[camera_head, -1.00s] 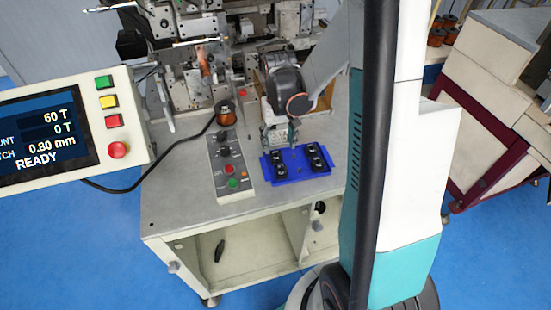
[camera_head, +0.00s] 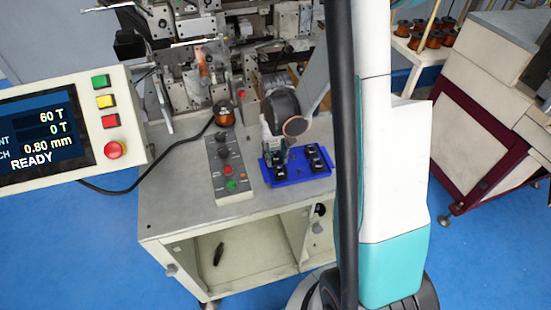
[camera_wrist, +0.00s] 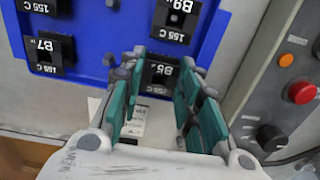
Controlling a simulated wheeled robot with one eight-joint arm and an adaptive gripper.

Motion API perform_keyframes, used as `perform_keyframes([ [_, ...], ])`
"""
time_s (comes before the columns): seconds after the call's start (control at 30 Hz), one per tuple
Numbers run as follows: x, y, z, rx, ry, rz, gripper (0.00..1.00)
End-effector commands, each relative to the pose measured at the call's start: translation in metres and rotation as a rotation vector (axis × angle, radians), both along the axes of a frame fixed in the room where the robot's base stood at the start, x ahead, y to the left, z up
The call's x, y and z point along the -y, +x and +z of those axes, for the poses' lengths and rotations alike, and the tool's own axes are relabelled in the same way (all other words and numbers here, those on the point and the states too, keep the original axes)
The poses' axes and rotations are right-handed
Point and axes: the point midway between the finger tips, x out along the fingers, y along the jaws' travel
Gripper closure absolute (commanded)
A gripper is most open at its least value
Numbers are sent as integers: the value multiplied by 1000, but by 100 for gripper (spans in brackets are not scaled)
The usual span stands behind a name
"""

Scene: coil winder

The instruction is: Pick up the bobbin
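The blue tray (camera_head: 296,168) lies on the machine table and holds several black bobbins. In the wrist view the tray (camera_wrist: 100,65) shows black pieces labelled B5 (camera_wrist: 161,76), B7 (camera_wrist: 50,55) and B9 (camera_wrist: 176,20), upside down. My gripper (camera_wrist: 162,66) is open. Its two teal-padded fingers stand on either side of B5, with a narrow gap visible beside it; I cannot tell whether either pad touches it. In the head view my gripper (camera_head: 272,146) is at the tray's back left corner and hides part of it.
A control box with knobs and buttons (camera_head: 229,165) stands just left of the tray; its red button (camera_wrist: 301,92) is close in the wrist view. The winding machine (camera_head: 190,75) rises behind. An orange-brown spool (camera_head: 224,115) stands behind the control box. The table front is clear.

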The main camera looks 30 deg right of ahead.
Motion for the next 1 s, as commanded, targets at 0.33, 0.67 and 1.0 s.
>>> perform_keyframes([
  [0.33,0,0,0,0,0,0,78],
  [0.67,0,0,25,0,0,0,78],
  [1.0,0,-1,115,0,0,0,78],
])
